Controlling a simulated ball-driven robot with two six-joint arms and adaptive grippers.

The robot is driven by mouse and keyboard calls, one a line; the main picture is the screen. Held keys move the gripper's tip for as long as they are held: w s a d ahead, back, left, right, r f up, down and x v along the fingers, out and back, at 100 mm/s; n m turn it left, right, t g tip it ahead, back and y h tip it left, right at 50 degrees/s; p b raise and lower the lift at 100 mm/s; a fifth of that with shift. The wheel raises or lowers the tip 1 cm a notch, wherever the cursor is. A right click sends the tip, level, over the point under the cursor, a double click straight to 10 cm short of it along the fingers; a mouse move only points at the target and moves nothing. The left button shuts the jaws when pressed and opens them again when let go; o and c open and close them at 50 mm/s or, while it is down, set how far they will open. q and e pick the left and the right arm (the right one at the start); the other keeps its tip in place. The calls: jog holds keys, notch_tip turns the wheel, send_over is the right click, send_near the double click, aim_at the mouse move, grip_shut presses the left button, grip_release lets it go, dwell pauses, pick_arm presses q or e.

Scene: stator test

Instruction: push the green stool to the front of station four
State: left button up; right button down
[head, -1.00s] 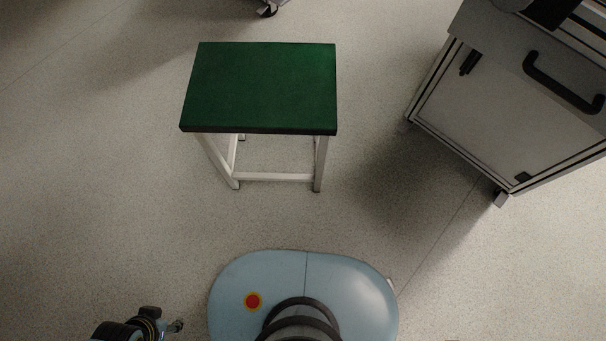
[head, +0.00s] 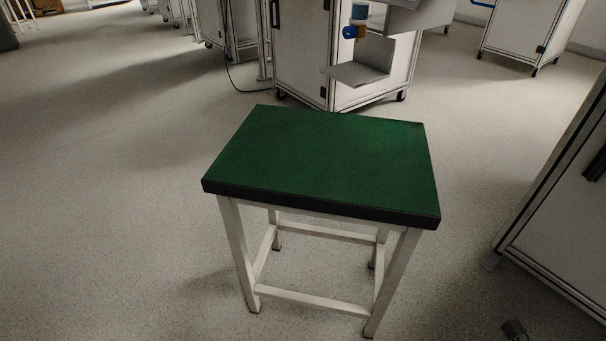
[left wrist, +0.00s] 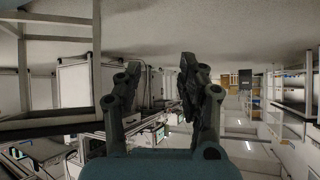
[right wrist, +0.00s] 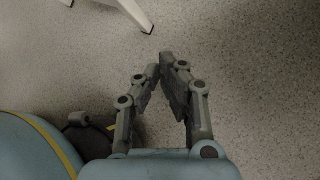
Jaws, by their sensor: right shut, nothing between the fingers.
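The green stool (head: 325,165) stands upright on the floor in the middle of the head view. It has a flat green top with a dark edge and a white frame with legs and lower rails. White stool legs also show at the top of the right wrist view (right wrist: 135,12). My right gripper (right wrist: 160,65) is shut and empty, low over the floor and apart from those legs. My left gripper (left wrist: 160,68) has its fingers apart with nothing between them. The head view does not clearly show either gripper. I cannot tell which station is number four.
A white cabinet station (head: 297,50) on casters, with a grey bracket (head: 362,68), stands behind the stool. Another cabinet (head: 560,220) stands close on the right. More stations line the back. A cable (head: 229,60) hangs to the floor. The floor at left (head: 100,200) is clear.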

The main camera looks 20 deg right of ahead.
notch_tip(320, 180, down, 3)
jog(key=a+n+y+b, duration=0.2)
jog(key=n+b, duration=0.1)
jog(key=n, duration=0.3)
jog(key=b, duration=0.3)
send_near(375, 330)
jog(key=s+f, duration=0.2)
jog(key=shift+w+f+b, duration=0.7)
jog(key=shift+w+f, duration=0.1)
jog(key=shift+w, duration=0.05)
jog(key=w, duration=0.1)
jog(key=w+a, duration=0.1)
jog(key=shift+w+r, duration=0.2)
jog(key=shift+w, duration=0.05)
pick_arm(q)
jog(key=w+d+r+m+t+h, duration=0.1)
jog(key=w+r+t, duration=0.3)
jog(key=r, duration=0.5)
jog(key=w+d+r+m+t+h, duration=0.1)
jog(key=w+r+t, duration=0.4)
jog(key=r, duration=0.4)
jog(key=w+d+r+m+t+h, duration=0.1)
jog(key=w+r+t, duration=0.3)
jog(key=r, duration=0.6)
jog(key=shift+w+d+t+h, duration=0.35)
jog(key=shift+w+h, duration=0.1)
jog(key=shift+h, duration=0.15)
pick_arm(e)
jog(key=shift+w+a, duration=0.35)
jog(key=shift+w, duration=0.1)
